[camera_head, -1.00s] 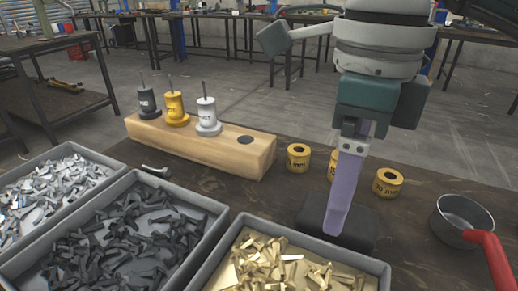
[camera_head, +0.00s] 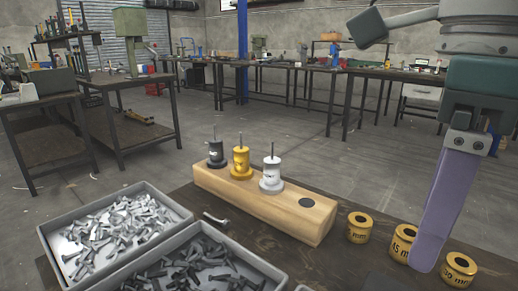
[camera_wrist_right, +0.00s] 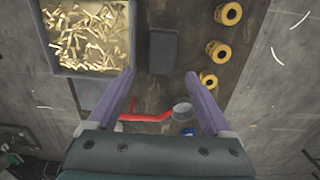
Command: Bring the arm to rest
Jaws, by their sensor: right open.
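My right gripper (camera_head: 432,235) hangs at the right of the head view, its purple finger pointing down in front of the yellow weight rings. In the right wrist view the right gripper (camera_wrist_right: 160,75) has its two purple fingers wide apart with nothing between them. It is above the table, over the area of a black block (camera_wrist_right: 164,52) and a pan with a red handle (camera_wrist_right: 146,117). My left gripper is not in view.
A wooden block (camera_head: 265,207) carries black, yellow and white rivet-press pieces. Yellow rings (camera_head: 359,227) stand to its right. Grey bins of silver rivets (camera_head: 75,225) and dark rivets (camera_head: 205,279) are at the left front. A brass-coloured bin (camera_wrist_right: 90,70) shows in the wrist view.

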